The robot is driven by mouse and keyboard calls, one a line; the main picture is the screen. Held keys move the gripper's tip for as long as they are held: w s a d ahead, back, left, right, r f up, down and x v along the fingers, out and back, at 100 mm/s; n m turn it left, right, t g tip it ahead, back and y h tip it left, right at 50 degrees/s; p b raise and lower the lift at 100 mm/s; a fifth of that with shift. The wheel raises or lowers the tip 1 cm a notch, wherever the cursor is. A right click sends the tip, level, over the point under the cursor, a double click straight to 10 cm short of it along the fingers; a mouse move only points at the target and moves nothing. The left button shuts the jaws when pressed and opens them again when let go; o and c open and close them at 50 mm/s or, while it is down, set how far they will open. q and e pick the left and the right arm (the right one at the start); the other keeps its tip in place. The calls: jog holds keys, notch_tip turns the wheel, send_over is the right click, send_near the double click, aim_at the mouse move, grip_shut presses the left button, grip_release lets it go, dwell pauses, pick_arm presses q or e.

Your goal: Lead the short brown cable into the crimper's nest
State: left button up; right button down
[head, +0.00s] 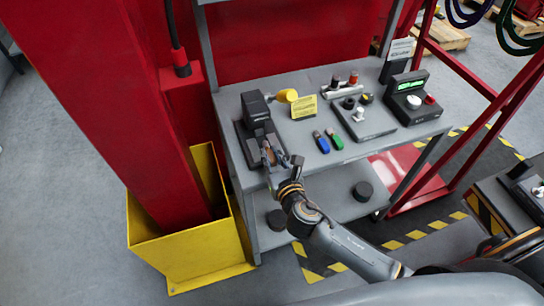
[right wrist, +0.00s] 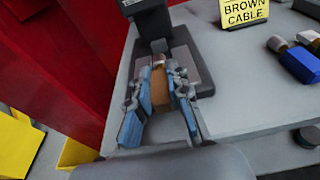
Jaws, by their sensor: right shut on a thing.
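The crimper (head: 257,112) is a dark block with a yellow-ended lever (head: 287,95), at the left end of the grey bench. In the right wrist view its dark base and upright head (right wrist: 150,18) lie straight ahead. My right gripper (head: 270,154) is at the crimper's front edge. In the right wrist view its fingers (right wrist: 158,88) are shut on the short brown cable (right wrist: 159,92), whose pale end points toward the crimper. The cable's end appears over the base, near the upright head; I cannot tell whether it touches the nest. My left gripper is not in view.
A yellow sign reading "BROWN CABLE" (right wrist: 246,10) stands right of the crimper. Blue (head: 321,142) and green (head: 334,138) pieces lie on the bench, with control boxes (head: 408,98) farther right. A red column (head: 105,95) and yellow guard (head: 185,255) stand close on the left.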

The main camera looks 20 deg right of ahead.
jog(key=shift+x, duration=1.3)
jog(key=c, duration=1.2)
grip_release()
jog(key=v, duration=1.2)
